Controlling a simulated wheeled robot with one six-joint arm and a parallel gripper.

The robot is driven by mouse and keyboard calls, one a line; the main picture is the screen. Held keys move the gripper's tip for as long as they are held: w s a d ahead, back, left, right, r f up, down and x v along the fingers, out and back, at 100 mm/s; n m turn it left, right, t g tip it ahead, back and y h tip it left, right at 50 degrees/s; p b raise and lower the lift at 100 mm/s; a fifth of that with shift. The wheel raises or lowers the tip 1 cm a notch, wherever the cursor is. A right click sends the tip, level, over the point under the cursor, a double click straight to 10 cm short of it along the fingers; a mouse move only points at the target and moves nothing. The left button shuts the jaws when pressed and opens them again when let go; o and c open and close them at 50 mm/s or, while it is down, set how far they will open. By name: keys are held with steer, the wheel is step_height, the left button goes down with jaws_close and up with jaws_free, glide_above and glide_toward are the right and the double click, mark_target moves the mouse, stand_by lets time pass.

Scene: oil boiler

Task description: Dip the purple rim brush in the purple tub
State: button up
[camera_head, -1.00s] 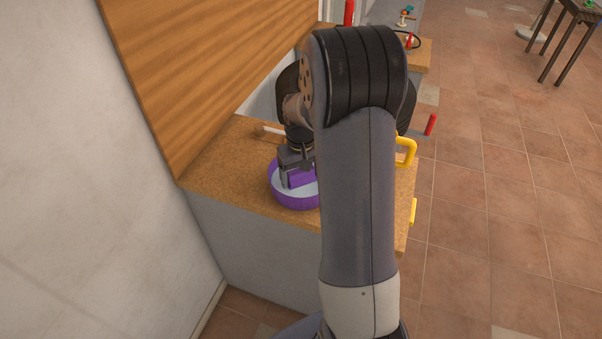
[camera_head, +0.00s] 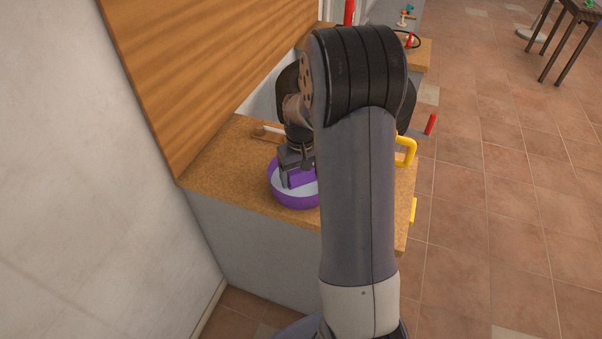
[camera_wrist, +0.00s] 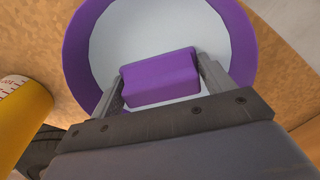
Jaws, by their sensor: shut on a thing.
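The purple tub (camera_head: 296,203) stands on the brown counter, a round tub with a purple wall and a pale inside. It also shows in the wrist view (camera_wrist: 243,42), where its rim surrounds the far end of my gripper. My gripper (camera_head: 297,178) points down over the tub and is shut on the purple rim brush (camera_wrist: 160,78), a purple block between the two fingers. The brush also shows in the head view (camera_head: 302,178), partly covered by my gripper. Its lower end is hidden, so I cannot tell whether it touches the tub's contents. My arm hides the tub's right side.
The counter (camera_head: 225,185) has free room left of the tub. A wooden-handled tool (camera_head: 268,131) lies behind my gripper. A yellow handle (camera_head: 406,151) is at the right. In the wrist view, a yellow cylinder (camera_wrist: 22,120) with a white marked band stands at left.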

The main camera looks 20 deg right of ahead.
steer(key=shift+r+p, duration=2.75)
steer(key=shift+r, duration=0.8)
steer(key=shift+f, duration=0.1)
